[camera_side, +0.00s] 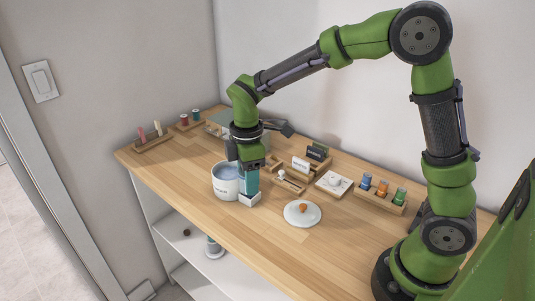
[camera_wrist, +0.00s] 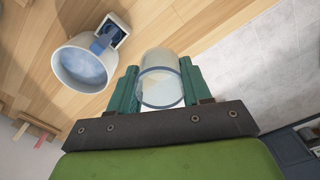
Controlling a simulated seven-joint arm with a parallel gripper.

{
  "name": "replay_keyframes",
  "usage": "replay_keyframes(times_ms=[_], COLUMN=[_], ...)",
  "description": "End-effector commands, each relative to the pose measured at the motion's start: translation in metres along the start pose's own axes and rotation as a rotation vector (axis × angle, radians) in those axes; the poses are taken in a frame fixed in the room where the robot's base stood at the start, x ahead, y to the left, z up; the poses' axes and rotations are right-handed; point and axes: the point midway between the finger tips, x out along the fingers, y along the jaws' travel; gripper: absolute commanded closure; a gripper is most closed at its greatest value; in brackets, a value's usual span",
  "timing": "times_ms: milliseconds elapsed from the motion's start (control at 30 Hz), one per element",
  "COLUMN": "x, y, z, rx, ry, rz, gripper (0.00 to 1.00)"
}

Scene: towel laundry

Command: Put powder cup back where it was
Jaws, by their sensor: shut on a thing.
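A clear cup (camera_wrist: 160,82) stands between the fingers of my gripper (camera_wrist: 160,88) in the wrist view, and the jaws are shut on it. What it contains is hard to tell. In the side view my gripper (camera_side: 249,184) points down, just right of a white pot (camera_side: 226,186) with pale blue contents. The held cup cannot be made out clearly there. The pot also shows in the wrist view (camera_wrist: 66,80), apart from the cup. A small white square holder (camera_side: 250,200) sits beside the pot, below my gripper in the side view; it also shows in the wrist view (camera_wrist: 122,34).
A white lid with an orange knob (camera_side: 302,214) lies right of the pot. A wooden rack with coloured vials (camera_side: 381,199) and a white tile (camera_side: 333,184) stand farther right. Small labelled boxes (camera_side: 300,164) are behind. The table's front edge is close to the pot.

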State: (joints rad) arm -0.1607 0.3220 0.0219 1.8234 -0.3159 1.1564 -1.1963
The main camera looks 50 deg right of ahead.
Motion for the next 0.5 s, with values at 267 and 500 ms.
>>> replay_keyframes(times_ms=[267, 500], x=[0.028, 0.052], y=[-0.065, -0.068], z=[0.034, 0.037], rx=[-0.39, -0.512], ry=[0.002, 0.003], rz=[-0.007, -0.012], gripper=[0.81, 0.81])
